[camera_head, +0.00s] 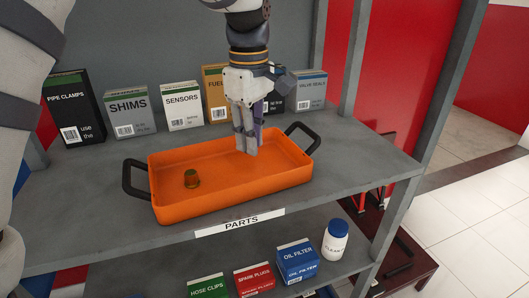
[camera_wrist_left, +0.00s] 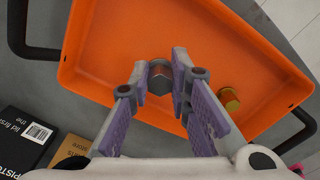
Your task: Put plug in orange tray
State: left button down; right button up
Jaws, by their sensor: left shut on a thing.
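The orange tray (camera_head: 225,202) sits on the upper shelf, with a black handle at each end. A small brass-coloured plug (camera_head: 191,178) stands on its floor in the left half; it also shows in the left wrist view (camera_wrist_left: 230,98). My left gripper (camera_head: 247,148) points down over the right half of the tray. In the left wrist view my left gripper (camera_wrist_left: 162,72) is shut on a small dark grey plug-like piece (camera_wrist_left: 160,82), above the orange floor. The head view does not show this piece clearly. My right gripper is not in view.
Boxes stand behind the tray, including pipe clamps (camera_head: 73,105), shims (camera_head: 130,110), sensors (camera_head: 183,105) and valve seals (camera_head: 310,92). A lower shelf holds boxes and a white bottle (camera_head: 336,241). Shelf posts rise at the back. The shelf right of the tray is clear.

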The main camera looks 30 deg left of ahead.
aim_at(258, 168)
pick_arm(q)
jog(key=f, duration=0.1)
jog(key=w+f, duration=0.1)
jog(key=f, duration=0.2)
jog(key=shift+w+d+f, duration=0.15)
jog(key=shift+d+f, duration=0.15)
jog(key=shift+f, duration=0.05)
jog(key=shift+f, duration=0.1)
jog(key=c, duration=1.5)
grip_release()
notch_tip(258, 168, up, 12)
jog(key=shift+r, duration=0.15)
